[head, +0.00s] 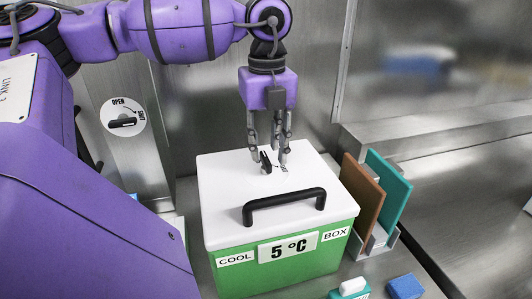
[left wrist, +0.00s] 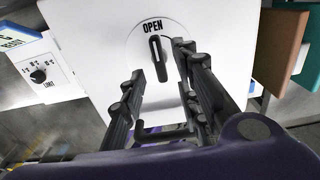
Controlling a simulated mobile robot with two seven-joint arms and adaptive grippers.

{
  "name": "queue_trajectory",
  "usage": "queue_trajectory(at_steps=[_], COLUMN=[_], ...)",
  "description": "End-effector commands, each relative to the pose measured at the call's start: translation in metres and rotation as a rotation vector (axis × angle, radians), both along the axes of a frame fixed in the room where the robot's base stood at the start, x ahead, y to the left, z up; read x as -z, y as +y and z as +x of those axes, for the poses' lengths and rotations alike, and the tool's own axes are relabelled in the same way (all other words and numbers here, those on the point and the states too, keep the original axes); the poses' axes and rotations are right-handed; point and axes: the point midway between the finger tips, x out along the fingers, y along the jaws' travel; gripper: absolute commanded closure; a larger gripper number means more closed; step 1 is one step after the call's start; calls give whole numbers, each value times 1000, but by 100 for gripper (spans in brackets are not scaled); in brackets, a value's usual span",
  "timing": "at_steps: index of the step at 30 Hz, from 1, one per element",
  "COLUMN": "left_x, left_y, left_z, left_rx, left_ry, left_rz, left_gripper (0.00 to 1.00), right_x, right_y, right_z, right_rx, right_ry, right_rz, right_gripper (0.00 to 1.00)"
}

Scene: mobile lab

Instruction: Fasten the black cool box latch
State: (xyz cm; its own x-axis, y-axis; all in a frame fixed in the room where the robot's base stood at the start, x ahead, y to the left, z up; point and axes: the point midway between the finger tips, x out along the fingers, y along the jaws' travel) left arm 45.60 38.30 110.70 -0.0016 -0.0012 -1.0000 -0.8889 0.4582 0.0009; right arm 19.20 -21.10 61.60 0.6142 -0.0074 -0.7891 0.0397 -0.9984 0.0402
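The cool box (head: 280,260) is green with a white lid (head: 225,180), a black carry handle (head: 285,207) and a "5 °C" label. The black latch (head: 265,162) is a small lever on the lid. In the left wrist view the latch (left wrist: 158,58) points toward the printed word OPEN on a round plate. My left gripper (head: 268,153) points down over the lid. Its fingers are open, with the latch appearing between the tips in the left wrist view (left wrist: 160,62). I cannot tell whether a finger touches it. My right gripper is not in view.
Brown (head: 362,195) and teal (head: 390,190) boards stand in a rack right of the box. A blue block (head: 405,287) and a teal-and-white item (head: 350,288) lie in front. Behind left, a metal panel has another black OPEN handle (head: 122,123). A dial (left wrist: 38,76) shows in the wrist view.

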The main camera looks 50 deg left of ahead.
Motion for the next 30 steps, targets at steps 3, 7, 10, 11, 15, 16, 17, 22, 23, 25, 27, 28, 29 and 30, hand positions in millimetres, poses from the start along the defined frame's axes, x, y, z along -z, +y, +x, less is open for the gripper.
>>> queue_trajectory(at_steps=[3, 7, 10, 11, 15, 16, 17, 22, 23, 25, 27, 28, 29, 30], left_x=[14, 24, 27, 27, 27, 27, 27, 27, 27, 27, 26, 26, 26, 26], left_y=[0, 0, 0, 0, 0, 0, 0, 0, 0, 0, 0, 0, 0, 0], left_z=[0, 0, 0, 0, 0, 0, 0, 0, 0, 0, 0, 0, 0, 0], left_rx=[1, 0, 1, 1, 1, 1, 1, 1, 1, 1, 1, 2, 3, 5], left_ry=[0, 0, -2, -2, -2, -2, -2, -2, -2, -2, -2, -2, -2, -2], left_rz=[1, 1, 0, 0, 0, 0, 0, -1, -1, -1, -1, -1, -1, -1], left_gripper=[70, 70, 70, 70, 70, 72, 76, 98, 100, 100, 100, 100, 100, 100], right_x=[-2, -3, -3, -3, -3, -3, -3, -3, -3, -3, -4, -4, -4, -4], right_y=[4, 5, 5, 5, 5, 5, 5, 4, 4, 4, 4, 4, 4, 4], right_z=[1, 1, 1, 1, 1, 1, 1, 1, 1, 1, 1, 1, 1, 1], right_rx=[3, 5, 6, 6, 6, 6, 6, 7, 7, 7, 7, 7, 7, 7], right_ry=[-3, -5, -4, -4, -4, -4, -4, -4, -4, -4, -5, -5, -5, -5], right_rz=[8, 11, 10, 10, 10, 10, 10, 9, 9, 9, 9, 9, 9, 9], right_gripper=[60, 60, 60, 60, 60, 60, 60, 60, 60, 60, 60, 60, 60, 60])
